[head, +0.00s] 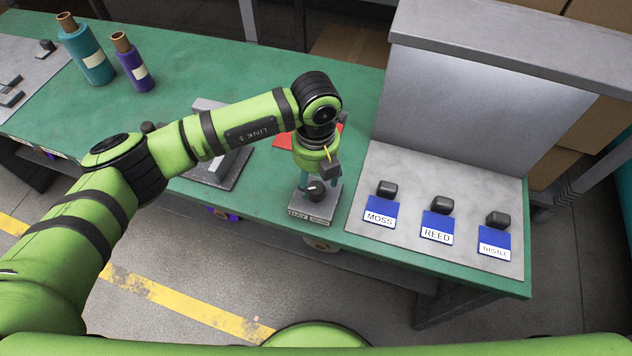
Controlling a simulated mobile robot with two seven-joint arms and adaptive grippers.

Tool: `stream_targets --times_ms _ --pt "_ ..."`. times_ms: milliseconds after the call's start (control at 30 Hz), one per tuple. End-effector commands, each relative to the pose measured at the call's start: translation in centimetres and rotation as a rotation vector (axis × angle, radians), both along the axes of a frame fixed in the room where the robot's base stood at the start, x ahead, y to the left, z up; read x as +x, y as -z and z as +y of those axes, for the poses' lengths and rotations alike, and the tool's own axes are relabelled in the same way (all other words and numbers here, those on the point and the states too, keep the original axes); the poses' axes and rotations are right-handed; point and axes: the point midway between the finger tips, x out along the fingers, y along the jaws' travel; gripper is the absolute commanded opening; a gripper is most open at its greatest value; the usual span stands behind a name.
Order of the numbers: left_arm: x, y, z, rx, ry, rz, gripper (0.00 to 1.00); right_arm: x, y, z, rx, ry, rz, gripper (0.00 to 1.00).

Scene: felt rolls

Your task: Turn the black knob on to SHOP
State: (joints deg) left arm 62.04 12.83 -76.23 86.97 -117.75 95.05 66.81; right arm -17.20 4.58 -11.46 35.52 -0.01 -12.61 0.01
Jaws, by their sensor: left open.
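The black knob (316,191) sits on a small grey box (327,206) near the front edge of the green table. Small pale labels (309,216) are on the front of the box; their wording is too small to read surely, and I cannot tell which way the knob points. My left gripper (318,183) reaches down from above, open, with its fingers at the knob and partly in front of it. Whether the fingers touch the knob is unclear. My right gripper is not in view.
Right of the box, a grey panel (470,170) carries blue cards marked MOSS (380,217), REED (437,232) and THISTLE (494,246), with black blocks. A red piece (283,141) lies behind my arm. Teal (88,55) and purple (135,68) rolls stand far left.

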Motion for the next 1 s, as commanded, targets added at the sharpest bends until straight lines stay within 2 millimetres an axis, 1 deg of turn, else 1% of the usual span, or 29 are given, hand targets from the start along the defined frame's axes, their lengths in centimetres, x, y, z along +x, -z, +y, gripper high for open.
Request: stream_targets --times_ms 33,100,233,367,567,600,667,700,733,1000 --pt "-0.1 0.7 0.0 0.002 0.001 0.004 0.61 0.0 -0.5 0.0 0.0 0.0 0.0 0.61" --pt "-0.1 1.7 0.0 0.0 0.001 0.004 0.61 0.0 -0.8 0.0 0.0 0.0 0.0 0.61" --pt "-0.1 3.0 -0.1 -0.001 0.002 0.003 0.61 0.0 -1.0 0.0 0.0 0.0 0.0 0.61" --pt "-0.1 3.6 -0.1 -0.003 0.004 0.0 0.61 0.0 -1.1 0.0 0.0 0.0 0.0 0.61" --pt "-0.1 3.7 -0.1 -0.003 0.004 0.0 0.61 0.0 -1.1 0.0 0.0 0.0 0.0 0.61" --pt "-0.1 3.7 -0.1 -0.004 0.004 0.0 0.53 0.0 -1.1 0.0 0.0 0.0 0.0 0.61" --pt "-0.1 3.7 -0.1 -0.004 0.004 0.0 0.29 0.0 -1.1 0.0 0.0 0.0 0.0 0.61" --pt "-0.1 3.7 -0.1 -0.004 0.004 0.0 0.13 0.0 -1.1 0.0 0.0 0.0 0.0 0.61" --pt "-0.1 3.7 -0.1 -0.004 0.004 0.0 0.05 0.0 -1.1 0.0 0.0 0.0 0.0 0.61" --pt "-0.1 3.7 -0.1 -0.004 0.011 0.001 0.05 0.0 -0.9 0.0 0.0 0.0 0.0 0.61"
